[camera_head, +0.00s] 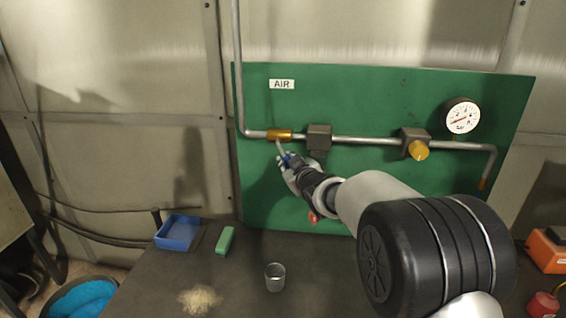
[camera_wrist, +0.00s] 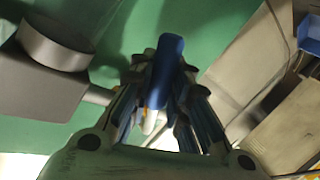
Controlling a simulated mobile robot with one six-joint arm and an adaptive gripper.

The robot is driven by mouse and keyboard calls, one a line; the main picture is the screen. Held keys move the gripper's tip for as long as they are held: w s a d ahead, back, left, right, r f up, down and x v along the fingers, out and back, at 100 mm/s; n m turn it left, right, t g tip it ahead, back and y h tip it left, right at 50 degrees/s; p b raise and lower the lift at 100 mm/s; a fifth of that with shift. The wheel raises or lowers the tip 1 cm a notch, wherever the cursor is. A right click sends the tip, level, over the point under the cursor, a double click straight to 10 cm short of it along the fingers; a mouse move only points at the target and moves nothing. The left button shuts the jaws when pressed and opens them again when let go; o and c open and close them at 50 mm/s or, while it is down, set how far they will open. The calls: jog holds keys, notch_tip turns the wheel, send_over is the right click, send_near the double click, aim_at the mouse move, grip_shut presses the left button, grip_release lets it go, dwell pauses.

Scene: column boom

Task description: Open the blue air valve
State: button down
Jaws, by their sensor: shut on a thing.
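The blue valve handle (camera_wrist: 165,70) stands between the fingers of my gripper (camera_wrist: 160,85) in the wrist view, and the fingers are closed on it. In the head view my gripper (camera_head: 286,164) is at the handle, just below the brass valve body (camera_head: 279,135) on the grey pipe. A little of the blue handle (camera_head: 285,158) shows there beside the fingers. A pale stem runs from the brass body down to the handle. The handle hangs down and slants to the right, across the pipe. An AIR label (camera_head: 282,84) is on the green panel (camera_head: 350,90) above the valve.
A grey block (camera_head: 319,138) sits on the pipe right of the valve. Further right are a yellow knob (camera_head: 418,150) and a gauge (camera_head: 461,117). Below, the dark bench (camera_head: 240,285) holds a blue tray (camera_head: 179,232), a green block (camera_head: 226,240) and a glass (camera_head: 275,277).

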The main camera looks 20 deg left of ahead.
jog(key=shift+w+d+r+n+h, duration=0.15)
jog(key=shift+d+r+n+h, duration=0.2)
jog(key=shift+d+n+h, duration=0.25)
jog(key=shift+w+d+r+n+h, duration=0.1)
jog(key=shift+d+r+n+h, duration=0.25)
jog(key=shift+n, duration=0.35)
jog(key=c, duration=1.5)
grip_release()
jog(key=shift+r, duration=0.1)
